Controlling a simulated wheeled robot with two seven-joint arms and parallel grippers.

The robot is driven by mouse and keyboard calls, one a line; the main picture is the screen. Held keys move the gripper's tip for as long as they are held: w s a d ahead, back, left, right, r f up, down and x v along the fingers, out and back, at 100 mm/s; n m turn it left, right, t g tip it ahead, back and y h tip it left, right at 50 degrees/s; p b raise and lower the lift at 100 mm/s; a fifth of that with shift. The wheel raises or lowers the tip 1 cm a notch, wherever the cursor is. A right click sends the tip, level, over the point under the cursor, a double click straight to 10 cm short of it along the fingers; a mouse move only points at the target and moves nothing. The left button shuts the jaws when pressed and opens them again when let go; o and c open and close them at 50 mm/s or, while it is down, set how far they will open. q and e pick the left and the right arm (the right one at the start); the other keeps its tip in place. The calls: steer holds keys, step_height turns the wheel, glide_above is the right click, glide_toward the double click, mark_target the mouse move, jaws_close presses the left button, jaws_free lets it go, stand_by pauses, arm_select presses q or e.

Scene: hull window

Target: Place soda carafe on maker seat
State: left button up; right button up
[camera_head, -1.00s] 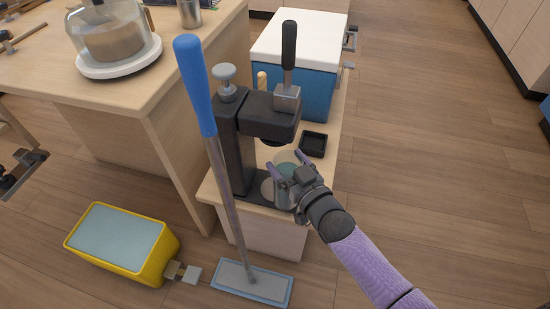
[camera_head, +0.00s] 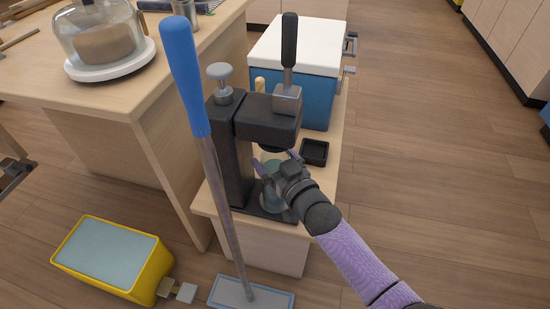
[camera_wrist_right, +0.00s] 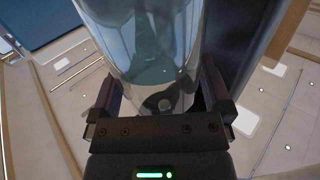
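The soda carafe (camera_head: 272,177) is clear glass with teal liquid. It is upright beneath the head of the black soda maker (camera_head: 232,150), partly behind my right gripper. My right gripper (camera_head: 278,162) has its purple fingers on both sides of the carafe and is shut on it. The right wrist view shows the carafe (camera_wrist_right: 150,55) between the two fingers (camera_wrist_right: 158,95). The maker's seat is hidden by the carafe and gripper; I cannot tell whether the carafe's bottom touches it. My left gripper is not in view.
A blue-handled mop (camera_head: 190,80) stands upright in front of the maker's left side. A small black tray (camera_head: 314,152) lies right of the maker. A blue cooler with a white lid (camera_head: 300,45) stands behind. A yellow container (camera_head: 110,255) lies on the floor. Floor at right is clear.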

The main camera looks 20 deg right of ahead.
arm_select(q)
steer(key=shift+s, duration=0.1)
arm_select(e)
steer(key=shift+s+r, duration=0.1)
steer(key=shift+r, duration=0.15)
arm_select(q)
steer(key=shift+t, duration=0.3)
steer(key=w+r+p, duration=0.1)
steer(key=p, duration=0.1)
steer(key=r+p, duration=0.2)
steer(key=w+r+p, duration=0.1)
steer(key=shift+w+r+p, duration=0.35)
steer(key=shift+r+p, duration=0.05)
arm_select(e)
steer(key=s+d, duration=0.2)
steer(key=s, duration=0.9)
steer(key=shift+s+d+f, duration=0.15)
steer(key=shift+s, duration=0.15)
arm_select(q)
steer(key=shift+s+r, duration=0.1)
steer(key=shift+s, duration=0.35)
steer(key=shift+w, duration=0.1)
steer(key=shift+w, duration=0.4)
